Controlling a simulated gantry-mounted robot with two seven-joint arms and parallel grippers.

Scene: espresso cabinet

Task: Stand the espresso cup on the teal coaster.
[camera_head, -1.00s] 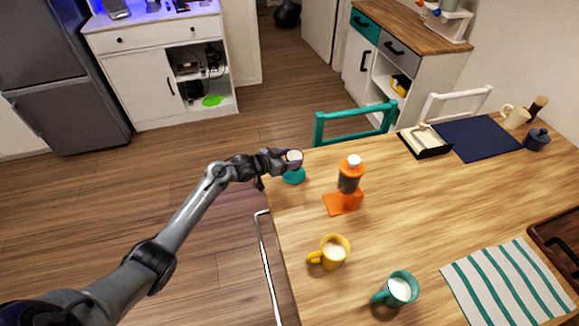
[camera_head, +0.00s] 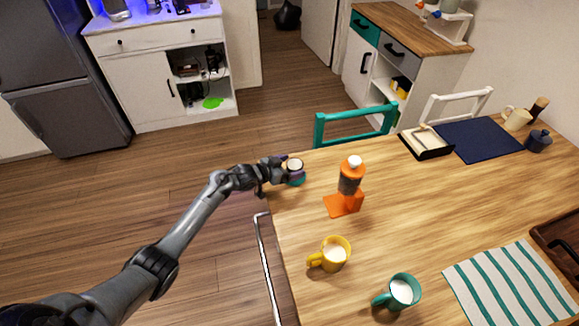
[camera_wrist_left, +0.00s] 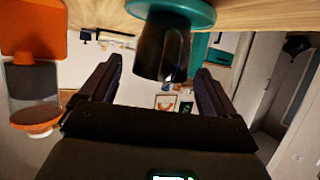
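The espresso cup (camera_head: 294,165), with a pale top, is at the table's far left corner. In the left wrist view, which is upside down, the dark cup (camera_wrist_left: 158,48) stands upright with its base on the round teal coaster (camera_wrist_left: 190,10), and its handle faces the camera. The coaster's rim (camera_head: 297,182) shows below the cup in the head view. My left gripper (camera_head: 286,169) is at the cup. In the left wrist view its fingers (camera_wrist_left: 158,65) are spread either side of the cup, with gaps visible beside it. My right gripper is not in view.
An orange bottle (camera_head: 351,175) on an orange stand is right of the cup. A yellow mug (camera_head: 334,254) and a teal mug (camera_head: 402,291) stand nearer. A teal chair (camera_head: 355,124) is behind the table. Bare tabletop lies between the bottle and the striped mat (camera_head: 508,288).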

